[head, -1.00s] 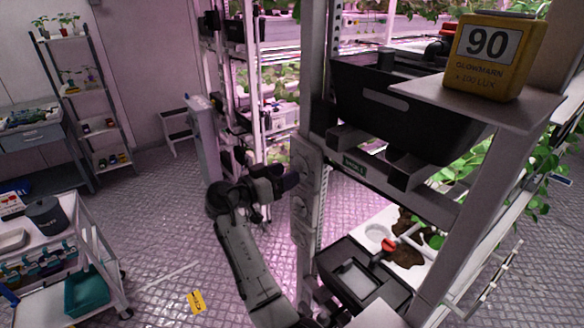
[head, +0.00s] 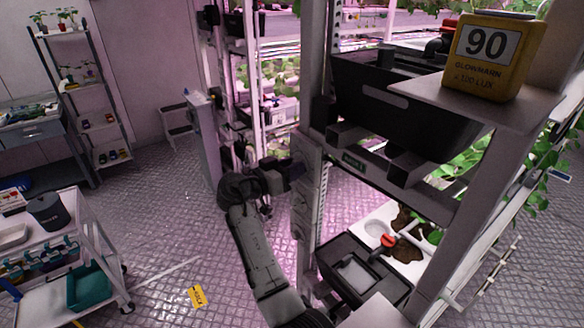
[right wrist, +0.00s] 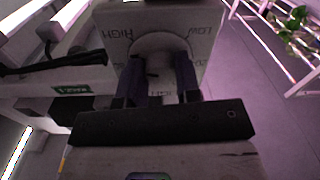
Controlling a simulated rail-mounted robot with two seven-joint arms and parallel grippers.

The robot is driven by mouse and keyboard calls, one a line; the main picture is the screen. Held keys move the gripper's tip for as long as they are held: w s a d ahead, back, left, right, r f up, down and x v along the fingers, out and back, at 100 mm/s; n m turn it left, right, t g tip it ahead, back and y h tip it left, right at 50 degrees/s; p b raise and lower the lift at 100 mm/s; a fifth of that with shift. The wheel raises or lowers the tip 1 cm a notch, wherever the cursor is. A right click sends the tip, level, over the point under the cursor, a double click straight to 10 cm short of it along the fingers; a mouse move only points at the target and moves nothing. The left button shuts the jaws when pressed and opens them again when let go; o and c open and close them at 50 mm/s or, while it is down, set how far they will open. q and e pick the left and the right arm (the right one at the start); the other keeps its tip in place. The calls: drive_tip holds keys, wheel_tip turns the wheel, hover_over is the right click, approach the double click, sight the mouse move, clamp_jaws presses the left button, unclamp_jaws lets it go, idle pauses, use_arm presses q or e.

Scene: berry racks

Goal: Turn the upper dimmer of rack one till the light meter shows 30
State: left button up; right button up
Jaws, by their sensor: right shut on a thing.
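The yellow light meter (head: 487,88) stands on a shelf plate at the upper right of the head view and reads 90. The upper dimmer's pale box (head: 308,150) is on the near post of the rack. My right gripper (head: 297,171) reaches it from the left. In the right wrist view, my right gripper (right wrist: 160,75) is shut on the round dimmer knob (right wrist: 160,46), one dark finger on each side. The plate (right wrist: 200,18) around it carries the words HIGH and LOW. The knob's pointer is hidden by the fingers. My left gripper is not in view.
A lower dimmer box (head: 303,215) sits on the same post. A black crate (head: 385,115) is on the rack beside it. A white cart (head: 85,240) stands at left, and a yellow sign (head: 196,296) lies on the floor. Floor between cart and rack is mostly clear.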

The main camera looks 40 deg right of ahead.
drive_tip(key=c, duration=0.3)
